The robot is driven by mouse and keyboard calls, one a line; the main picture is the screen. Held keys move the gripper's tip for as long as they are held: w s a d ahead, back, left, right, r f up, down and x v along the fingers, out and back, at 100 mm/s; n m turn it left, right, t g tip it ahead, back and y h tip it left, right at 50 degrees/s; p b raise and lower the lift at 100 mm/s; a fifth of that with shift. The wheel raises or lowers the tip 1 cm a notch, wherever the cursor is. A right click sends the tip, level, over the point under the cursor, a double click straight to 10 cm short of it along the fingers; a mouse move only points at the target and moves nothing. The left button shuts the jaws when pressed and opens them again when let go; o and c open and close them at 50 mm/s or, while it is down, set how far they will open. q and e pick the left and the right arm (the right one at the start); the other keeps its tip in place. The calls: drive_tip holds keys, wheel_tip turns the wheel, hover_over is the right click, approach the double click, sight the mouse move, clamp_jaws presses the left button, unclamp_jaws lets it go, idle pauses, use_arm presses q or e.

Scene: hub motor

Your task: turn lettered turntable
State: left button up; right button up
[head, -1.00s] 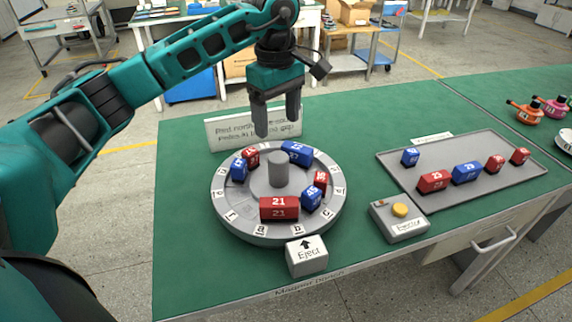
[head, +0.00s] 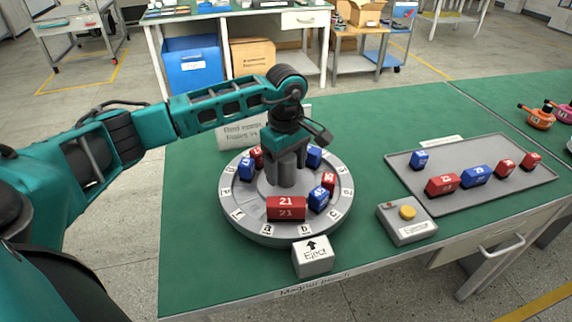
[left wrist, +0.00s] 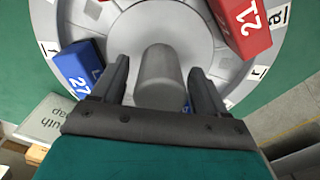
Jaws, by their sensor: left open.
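The lettered turntable (head: 238,228) is a round grey disc on the green bench, with letter tiles around its rim and red and blue numbered blocks on it. Red block 21 (head: 286,208) is at the front; it also shows in the left wrist view (left wrist: 240,22). A grey central post (left wrist: 158,80) rises from the turntable. My left gripper (head: 287,180) points down over the middle. In the left wrist view its open fingers (left wrist: 158,88) are on either side of the post, with gaps visible. A white Eject block (head: 313,258) with a black arrow stands at the front rim. My right gripper is not in view.
A grey tray (head: 508,192) with several red and blue blocks lies to the right. A button box (head: 407,224) with a yellow button stands between tray and turntable. A sign (head: 236,134) stands behind the turntable, partly hidden by my arm.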

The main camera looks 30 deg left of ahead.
use_arm(q)
clamp_jaws()
idle(0.7)
